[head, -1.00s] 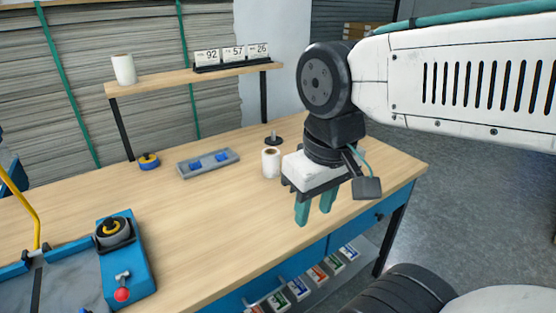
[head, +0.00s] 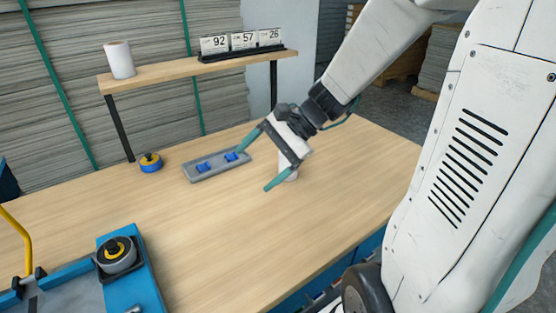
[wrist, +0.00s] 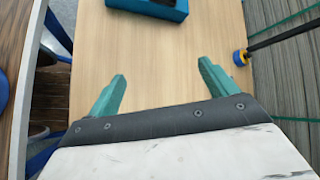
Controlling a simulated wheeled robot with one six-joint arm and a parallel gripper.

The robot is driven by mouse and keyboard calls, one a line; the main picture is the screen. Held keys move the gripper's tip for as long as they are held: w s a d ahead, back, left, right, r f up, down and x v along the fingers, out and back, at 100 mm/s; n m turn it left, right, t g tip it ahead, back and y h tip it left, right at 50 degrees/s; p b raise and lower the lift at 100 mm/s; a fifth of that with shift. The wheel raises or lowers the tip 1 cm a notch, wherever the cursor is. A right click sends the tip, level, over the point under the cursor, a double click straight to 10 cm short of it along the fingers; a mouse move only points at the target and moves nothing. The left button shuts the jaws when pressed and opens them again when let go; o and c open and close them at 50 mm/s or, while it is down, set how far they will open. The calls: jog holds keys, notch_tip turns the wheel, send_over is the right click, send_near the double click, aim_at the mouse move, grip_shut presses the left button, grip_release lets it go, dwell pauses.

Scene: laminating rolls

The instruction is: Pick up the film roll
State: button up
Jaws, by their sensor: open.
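A second white roll (head: 119,60) stands upright on the left end of the shelf. I cannot tell which of them is the film roll. In the wrist view my gripper (wrist: 162,72) is open with nothing between the fingers; no white roll shows there.
A grey tray with blue pieces (head: 217,165) lies left of my gripper. A blue-and-yellow roll (head: 150,163) sits by the shelf post. The shelf (head: 180,75) carries number cards (head: 242,41). A blue machine (head: 130,275) stands front left. The middle front of the table is clear.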

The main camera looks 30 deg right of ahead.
jog(key=w+d+f+m+t, duration=0.4)
jog(key=w+d+m, duration=0.3)
jog(key=d, duration=0.1)
jog(key=m+t+h, duration=0.4)
jog(key=m+t, duration=0.1)
jog(key=m, duration=0.6)
send_near(288, 164)
jog(key=w, duration=0.5)
jog(key=x, duration=0.4)
jog(key=d+x, duration=0.1)
jog(key=x, duration=0.2)
jog(key=shift+w+f, duration=0.1)
jog(key=shift+f, duration=0.35)
jog(key=c, duration=1.2)
jog(key=shift+r, duration=0.1)
